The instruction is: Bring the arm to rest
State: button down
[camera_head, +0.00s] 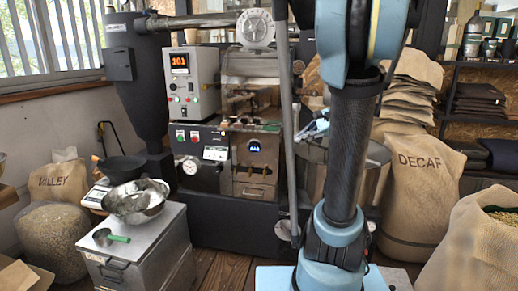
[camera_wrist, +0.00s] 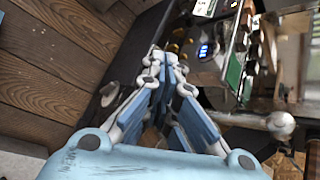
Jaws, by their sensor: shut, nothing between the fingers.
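My gripper (camera_wrist: 163,58) shows in the wrist view with its blue fingers drawn together at the tips, shut and empty. It points toward the dark base and control panel (camera_wrist: 212,52) of a machine, with the wood floor to the left. In the head view my arm, with light-blue joints and a dark tube, stands upright right of centre.
The roasting machine (camera_head: 255,120) stands behind my arm. A steel bowl (camera_head: 137,202) and a green-handled scoop (camera_head: 110,238) sit on a grey cabinet (camera_head: 150,245) at left. A DECAF sack (camera_head: 425,195) and an open bean sack (camera_head: 475,250) stand at right. Wood floor (camera_head: 225,268) shows between.

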jog(key=s+d+f+n+g+h, duration=0.1)
jog(key=s+f+n+h, duration=0.3)
jog(key=s+f+n, duration=0.3)
jog(key=s+d+f+n+g+h, duration=0.1)
jog(key=s+f+n+h, duration=0.3)
jog(key=s, duration=1.3)
notch_tip(320, 180, down, 6)
jog(key=n+g, duration=0.1)
jog(key=n, duration=0.3)
jog(key=shift+f, duration=0.15)
